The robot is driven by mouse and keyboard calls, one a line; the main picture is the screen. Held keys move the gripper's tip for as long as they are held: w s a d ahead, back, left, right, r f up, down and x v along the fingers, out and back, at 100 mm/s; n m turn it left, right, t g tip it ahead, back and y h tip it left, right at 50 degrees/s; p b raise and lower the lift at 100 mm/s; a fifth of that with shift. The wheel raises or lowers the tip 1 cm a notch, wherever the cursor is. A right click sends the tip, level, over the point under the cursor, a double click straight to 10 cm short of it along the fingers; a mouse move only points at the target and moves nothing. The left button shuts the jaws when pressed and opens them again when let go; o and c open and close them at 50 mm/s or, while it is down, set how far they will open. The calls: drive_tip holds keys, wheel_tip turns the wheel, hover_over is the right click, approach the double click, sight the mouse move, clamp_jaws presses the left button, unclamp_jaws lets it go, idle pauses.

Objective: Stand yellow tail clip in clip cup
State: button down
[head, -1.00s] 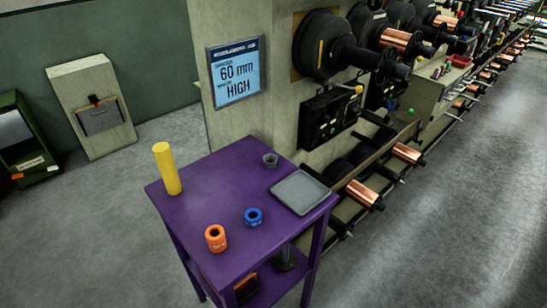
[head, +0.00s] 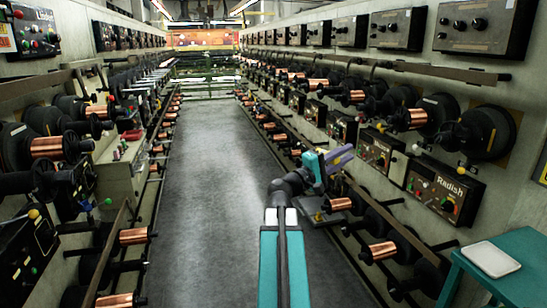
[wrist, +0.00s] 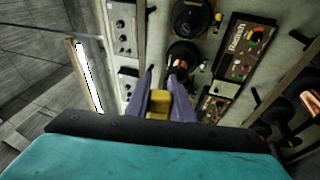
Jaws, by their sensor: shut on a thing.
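My gripper (head: 342,157) is at the end of my arm in the middle of the head view, over the right side of the aisle. In the wrist view my gripper (wrist: 165,74) is shut on a small yellow piece, which I take as the yellow tail clip (wrist: 158,104). It shows low between the purple fingers, and its full shape is hidden. I cannot make it out in the head view. No clip cup can be made out in either current view.
A teal table (head: 520,275) with a white tray (head: 491,259) stands at lower right. Spool machines with copper spools line both sides. A panel labelled Radish (head: 446,190) is on the right wall. The grey aisle floor (head: 205,180) is clear.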

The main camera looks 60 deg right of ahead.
drive_tip(key=w+a+f+n+t+h+p, duration=0.1)
drive_tip(key=w+a+f+t, duration=0.1)
drive_tip(key=w+a, duration=0.35)
drive_tip(key=w+a+f+n+t+p, duration=0.1)
drive_tip(key=w+a+f+t, duration=0.1)
drive_tip(key=w, duration=0.6)
drive_tip(key=w+a+f+n+t+h+p, duration=0.1)
drive_tip(key=w+a+f+t, duration=0.15)
drive_tip(key=w, duration=0.45)
drive_tip(key=w+a+f+n+t+p, duration=0.1)
drive_tip(key=w+a+f+n+t, duration=0.1)
drive_tip(key=w+a, duration=0.6)
drive_tip(key=w+a+f+n+t+p, duration=0.1)
drive_tip(key=w+a+f+t, duration=0.15)
drive_tip(key=w+a, duration=0.5)
drive_tip(key=w+a+f+n+t+y+p, duration=0.1)
drive_tip(key=a+f+n+t, duration=0.1)
drive_tip(key=a, duration=1.2)
drive_tip(key=w+a+f+n+t+y+p, duration=0.2)
drive_tip(key=a+t, duration=0.3)
drive_tip(key=a, duration=0.9)
drive_tip(key=w+a+f+n+t+y+p, duration=0.1)
drive_tip(key=w+a+f+n+t+p, duration=0.1)
drive_tip(key=a, duration=1.2)
drive_tip(key=shift+w+f+n+t, duration=0.15)
drive_tip(key=shift+f+n+t, duration=0.15)
drive_tip(key=shift+f+t, duration=0.55)
